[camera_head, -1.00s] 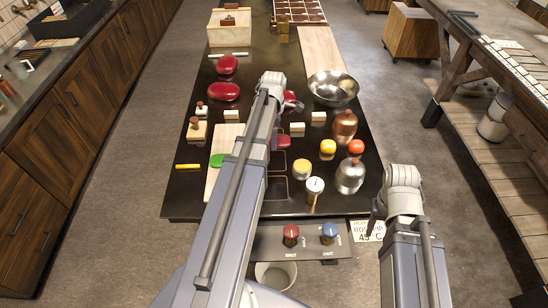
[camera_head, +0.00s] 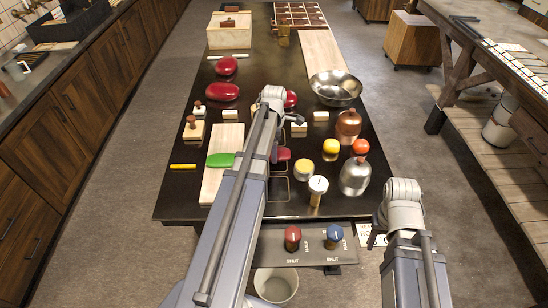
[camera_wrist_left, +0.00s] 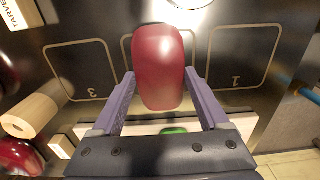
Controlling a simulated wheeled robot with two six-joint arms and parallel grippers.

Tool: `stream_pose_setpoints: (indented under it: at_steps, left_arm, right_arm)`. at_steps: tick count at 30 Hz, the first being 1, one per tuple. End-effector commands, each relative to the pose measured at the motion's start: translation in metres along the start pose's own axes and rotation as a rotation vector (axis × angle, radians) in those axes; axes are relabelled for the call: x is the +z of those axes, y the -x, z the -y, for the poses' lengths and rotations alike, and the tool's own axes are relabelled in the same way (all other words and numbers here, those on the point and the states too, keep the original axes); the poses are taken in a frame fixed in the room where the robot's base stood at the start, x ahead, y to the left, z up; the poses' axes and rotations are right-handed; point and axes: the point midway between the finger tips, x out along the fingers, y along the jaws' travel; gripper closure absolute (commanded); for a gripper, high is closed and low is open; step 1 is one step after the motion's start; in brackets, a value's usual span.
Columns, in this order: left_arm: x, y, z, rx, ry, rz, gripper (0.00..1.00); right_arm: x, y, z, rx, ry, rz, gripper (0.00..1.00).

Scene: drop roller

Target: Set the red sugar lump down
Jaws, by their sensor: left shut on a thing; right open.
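The red sugar lump (camera_wrist_left: 159,65) is a smooth, rounded dark red block between the fingers of my left gripper (camera_wrist_left: 159,82) in the left wrist view. It appears above the middle of three outlined squares on the dark top, hiding most of it; squares 1 (camera_wrist_left: 240,57) and 3 (camera_wrist_left: 82,70) lie either side. Whether it touches the surface I cannot tell. In the head view the lump (camera_head: 283,154) shows beside my left arm, which hides most of the gripper. My right gripper (camera_head: 374,230) is low at the front right corner, empty and partly hidden by its wrist.
A pale board (camera_head: 224,138) with a green lump (camera_head: 220,160) lies left. Red and blue knobs (camera_head: 292,237) sit on the front panel.

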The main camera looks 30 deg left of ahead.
Motion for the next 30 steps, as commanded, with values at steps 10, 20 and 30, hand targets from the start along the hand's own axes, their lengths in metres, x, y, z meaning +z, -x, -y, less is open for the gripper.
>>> stream_pose_setpoints:
  at_steps: [10, 20, 30]
  left_arm:
    - [0.0, -0.026, 0.0, 0.0, 0.0, 0.0, 0.83]
    - [0.0, -0.029, 0.0, 0.0, 0.0, 0.0, 0.17]
    - [0.0, -0.029, 0.0, 0.0, 0.0, 0.0, 0.0]
  right_arm:
    - [-0.002, -0.026, 0.003, 0.0, -0.001, 0.0, 0.5]
    - [-0.002, -0.029, 0.003, 0.0, -0.001, 0.0, 0.5]
    - [-0.002, -0.029, 0.003, 0.0, 0.0, 0.0, 0.5]
